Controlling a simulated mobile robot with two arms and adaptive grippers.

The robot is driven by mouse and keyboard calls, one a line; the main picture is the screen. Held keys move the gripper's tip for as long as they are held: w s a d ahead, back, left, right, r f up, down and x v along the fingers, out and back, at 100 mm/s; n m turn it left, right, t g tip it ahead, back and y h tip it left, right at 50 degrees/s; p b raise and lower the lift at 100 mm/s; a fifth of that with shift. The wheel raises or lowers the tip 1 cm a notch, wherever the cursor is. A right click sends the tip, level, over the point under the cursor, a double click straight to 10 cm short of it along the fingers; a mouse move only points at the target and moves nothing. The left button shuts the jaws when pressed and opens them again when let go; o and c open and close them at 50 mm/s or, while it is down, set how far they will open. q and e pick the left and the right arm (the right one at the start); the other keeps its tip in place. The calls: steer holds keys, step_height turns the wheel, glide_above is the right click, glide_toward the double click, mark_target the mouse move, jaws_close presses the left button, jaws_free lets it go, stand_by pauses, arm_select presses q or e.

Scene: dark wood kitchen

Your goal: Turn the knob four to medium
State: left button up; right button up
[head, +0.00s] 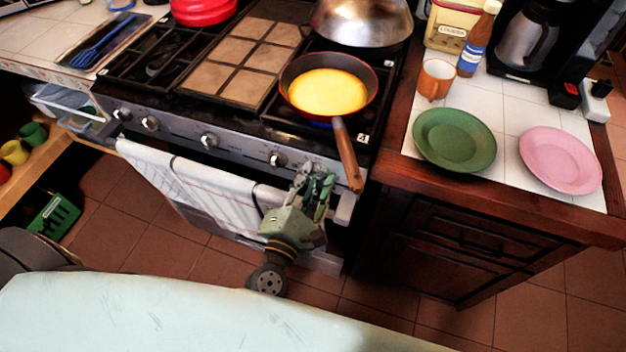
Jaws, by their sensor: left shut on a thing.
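The stove (180,133) has a row of round metal knobs along its front panel, one of them (277,158) just left of my left gripper. A white label that seems to read 4 (361,139) is by the right front burner. My left gripper (318,178) is at the right end of the panel, below the pan. Its fingers are closed on the rightmost knob, which I take as knob four. The fingers hide that knob, so its turn angle cannot be seen. My right gripper is not in view.
A frying pan (300,75) with yellow food sits on the right front burner. Its wooden handle (346,158) juts over the stove edge, close to the right of my left gripper. A striped towel (190,185) hangs on the oven front. Green (455,139) and pink (560,160) plates lie right.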

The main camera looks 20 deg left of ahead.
arm_select(q)
steer(key=shift+w+a+r+n, duration=0.15)
steer(key=shift+a+r+n, duration=0.1)
steer(key=shift+r+n, duration=0.15)
steer(key=o, duration=1)
steer(key=shift+f, duration=0.3)
steer(key=shift+s, duration=0.45)
steer(key=s, duration=1.1)
steer(key=shift+s+a, duration=0.15)
steer(key=shift+a, duration=0.05)
